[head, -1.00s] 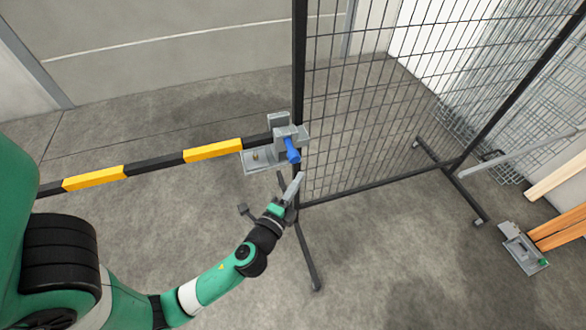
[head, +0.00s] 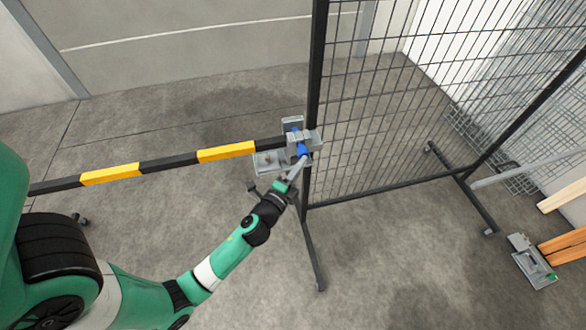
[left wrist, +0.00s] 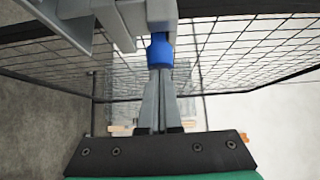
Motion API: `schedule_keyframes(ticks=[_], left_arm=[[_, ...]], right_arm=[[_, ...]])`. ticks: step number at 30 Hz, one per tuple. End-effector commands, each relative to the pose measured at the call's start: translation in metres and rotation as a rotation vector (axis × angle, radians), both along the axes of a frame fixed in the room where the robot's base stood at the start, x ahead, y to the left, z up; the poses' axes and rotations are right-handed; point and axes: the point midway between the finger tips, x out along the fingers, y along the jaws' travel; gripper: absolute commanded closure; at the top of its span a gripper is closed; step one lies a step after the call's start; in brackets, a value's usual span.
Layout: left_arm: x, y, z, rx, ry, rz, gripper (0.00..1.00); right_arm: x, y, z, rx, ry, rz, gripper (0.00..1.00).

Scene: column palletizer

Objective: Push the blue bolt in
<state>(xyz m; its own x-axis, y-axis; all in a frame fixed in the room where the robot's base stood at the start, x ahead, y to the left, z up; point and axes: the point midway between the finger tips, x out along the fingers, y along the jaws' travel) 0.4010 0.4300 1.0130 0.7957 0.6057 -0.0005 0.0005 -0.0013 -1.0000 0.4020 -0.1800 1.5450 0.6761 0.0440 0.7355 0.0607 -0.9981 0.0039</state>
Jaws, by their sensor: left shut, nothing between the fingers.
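The blue bolt (head: 302,149) sits in the grey latch bracket (head: 270,161) on the fence post at the end of the striped bar. A bit of blue also shows at the bracket's far side. My left gripper (head: 299,165) is shut and empty, its fingertips at the bolt's near end. In the left wrist view the shut fingers (left wrist: 158,75) meet the end of the blue bolt (left wrist: 159,52), in line with it and seemingly touching. The bracket (left wrist: 130,18) hides the rest of the bolt. My right gripper is not in view.
The yellow and black bar (head: 170,160) runs left from the latch. The mesh fence (head: 400,110) stands to the right of the post, with a foot (head: 313,255) on the floor. A grey metal piece (head: 533,262) and wooden planks (head: 565,245) are at the right.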

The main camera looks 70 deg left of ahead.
Motion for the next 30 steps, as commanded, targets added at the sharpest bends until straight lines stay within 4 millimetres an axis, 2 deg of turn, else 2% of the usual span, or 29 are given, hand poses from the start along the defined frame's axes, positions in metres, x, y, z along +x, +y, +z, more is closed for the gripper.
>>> schedule_keyframes(ticks=[3, 14, 17, 23, 30], left_arm=[[0.000, 0.006, 0.000, 0.000, 0.000, 0.003, 1.00], [-0.001, 0.006, -0.002, -0.001, 0.002, 0.005, 1.00], [-0.002, 0.001, -0.003, -0.001, 0.001, 0.004, 1.00], [-0.006, -0.026, -0.006, -0.001, 0.001, -0.001, 1.00], [-0.054, -0.062, -0.005, -0.002, 0.002, -0.001, 1.00]], right_arm=[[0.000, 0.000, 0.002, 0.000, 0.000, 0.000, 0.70], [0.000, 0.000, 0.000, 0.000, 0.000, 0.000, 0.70], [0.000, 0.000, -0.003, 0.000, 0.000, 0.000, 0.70], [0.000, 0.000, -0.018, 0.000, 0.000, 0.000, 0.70], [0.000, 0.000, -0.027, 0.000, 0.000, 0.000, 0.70]])
